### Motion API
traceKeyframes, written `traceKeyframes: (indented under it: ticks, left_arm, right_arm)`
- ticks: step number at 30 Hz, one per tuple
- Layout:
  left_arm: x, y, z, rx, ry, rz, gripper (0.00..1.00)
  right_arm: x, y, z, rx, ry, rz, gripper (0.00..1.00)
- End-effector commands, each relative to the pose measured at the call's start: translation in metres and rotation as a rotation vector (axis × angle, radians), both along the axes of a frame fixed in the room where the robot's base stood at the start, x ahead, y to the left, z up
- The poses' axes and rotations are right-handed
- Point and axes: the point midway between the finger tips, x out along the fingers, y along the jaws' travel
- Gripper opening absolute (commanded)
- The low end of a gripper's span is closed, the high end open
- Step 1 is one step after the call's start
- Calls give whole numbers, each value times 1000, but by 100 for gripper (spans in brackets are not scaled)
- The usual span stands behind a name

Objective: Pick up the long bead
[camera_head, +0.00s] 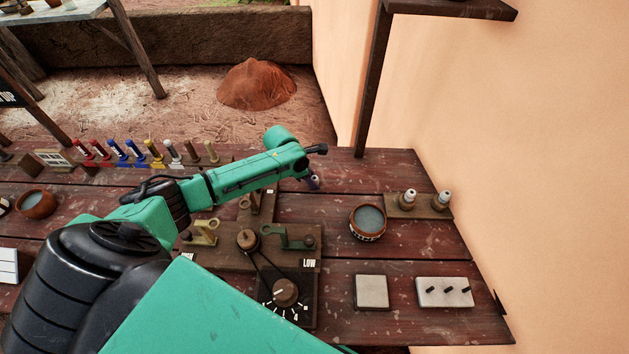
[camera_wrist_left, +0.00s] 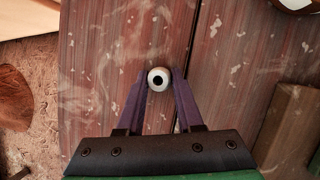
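In the left wrist view, a small white round piece with a dark hole (camera_wrist_left: 158,79) shows end-on, between the purple fingertips of my left gripper (camera_wrist_left: 159,82). It looks like a bead, but its length is hidden from this angle. The fingers sit close on both sides of it; whether they press on it is not clear. In the head view my left gripper (camera_head: 313,183) is low over the back part of the dark red table, with a small pale spot at the fingers. My right gripper is in neither view.
The plank table (camera_head: 345,255) carries a wheel mechanism with a dial (camera_head: 285,292), a round pot (camera_head: 368,221), a wooden holder with two white-topped pieces (camera_head: 418,206), a pale square (camera_head: 372,291) and a plate with black pegs (camera_head: 445,292). Colored tubes (camera_head: 130,154) line the back left.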

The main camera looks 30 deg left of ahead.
Motion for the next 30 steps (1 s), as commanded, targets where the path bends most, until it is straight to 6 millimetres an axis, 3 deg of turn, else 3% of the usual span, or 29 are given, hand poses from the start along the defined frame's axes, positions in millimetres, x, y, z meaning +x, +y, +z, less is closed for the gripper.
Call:
traceKeyframes:
  ticks: [8, 14, 30]
  left_arm:
    - [0, 0, 1, 0, 0, 0, 4]
    - [0, 0, 20, 0, -1, 0, 4]
    - [1, 0, 160, 0, -6, 0, 4]
  right_arm:
    - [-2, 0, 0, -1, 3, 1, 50]
    - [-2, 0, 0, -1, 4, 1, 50]
    - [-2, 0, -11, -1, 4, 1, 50]
